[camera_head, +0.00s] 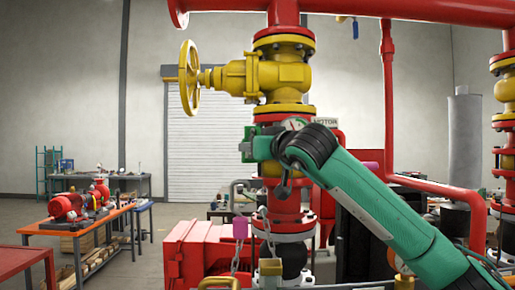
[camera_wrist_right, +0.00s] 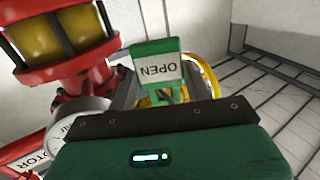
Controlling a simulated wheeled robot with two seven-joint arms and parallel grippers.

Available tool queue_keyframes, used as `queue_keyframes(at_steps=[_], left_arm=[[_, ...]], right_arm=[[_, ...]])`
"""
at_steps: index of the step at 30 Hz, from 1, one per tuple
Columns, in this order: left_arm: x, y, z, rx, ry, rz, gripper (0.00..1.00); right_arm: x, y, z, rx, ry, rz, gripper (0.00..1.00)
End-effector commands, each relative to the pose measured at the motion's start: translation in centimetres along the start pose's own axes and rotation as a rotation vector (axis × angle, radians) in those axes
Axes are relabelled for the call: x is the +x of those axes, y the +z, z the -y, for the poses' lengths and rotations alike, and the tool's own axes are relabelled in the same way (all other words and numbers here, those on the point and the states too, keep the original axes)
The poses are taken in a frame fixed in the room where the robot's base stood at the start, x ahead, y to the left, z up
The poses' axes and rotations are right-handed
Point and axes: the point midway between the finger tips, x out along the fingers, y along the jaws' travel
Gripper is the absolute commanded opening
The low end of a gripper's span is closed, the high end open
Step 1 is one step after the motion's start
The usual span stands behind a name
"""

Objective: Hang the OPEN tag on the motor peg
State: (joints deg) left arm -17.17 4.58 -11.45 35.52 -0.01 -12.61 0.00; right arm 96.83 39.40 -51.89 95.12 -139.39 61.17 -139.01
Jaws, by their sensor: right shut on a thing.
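The OPEN tag (camera_wrist_right: 157,68) is green with a white label and shows upside down in the right wrist view, just past my right gripper's fingers. My right gripper (camera_head: 256,143) is shut on it, in front of the red and yellow vertical pipe in the head view. There, green parts show at the gripper's tip, but I cannot clearly separate tag from finger. The white MOTOR sign (camera_head: 325,121) stands just right of my wrist and is partly covered; it also shows in the wrist view (camera_wrist_right: 28,155). I cannot make out the motor peg. My left gripper is not in view.
A yellow valve (camera_head: 268,76) with a handwheel (camera_head: 189,78) sits above my right gripper. A round gauge (camera_wrist_right: 80,117) is close beside the gripper. A pink padlock (camera_head: 240,228) and chains hang below, near a red box (camera_head: 200,255).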

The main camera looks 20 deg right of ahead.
Motion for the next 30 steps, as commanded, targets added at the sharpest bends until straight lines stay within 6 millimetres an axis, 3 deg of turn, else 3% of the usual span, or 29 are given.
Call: queue_keyframes(at_steps=[3,4,7,8,23,30], left_arm=[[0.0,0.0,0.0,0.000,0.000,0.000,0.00],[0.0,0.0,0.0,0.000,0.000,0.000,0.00],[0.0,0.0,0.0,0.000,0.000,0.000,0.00],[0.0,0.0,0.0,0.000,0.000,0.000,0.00],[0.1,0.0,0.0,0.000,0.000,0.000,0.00],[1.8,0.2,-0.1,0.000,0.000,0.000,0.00]], right_arm=[[0.0,0.0,0.0,0.000,0.000,0.000,0.28],[0.0,0.0,0.0,0.000,0.000,0.000,0.54],[0.0,0.0,0.0,0.000,0.000,0.000,0.74],[0.0,0.0,0.0,0.000,0.000,0.000,0.76],[-0.1,0.0,-0.1,0.000,0.002,-0.001,0.76],[-3.1,0.3,-0.1,-0.001,0.003,-0.004,0.76]])
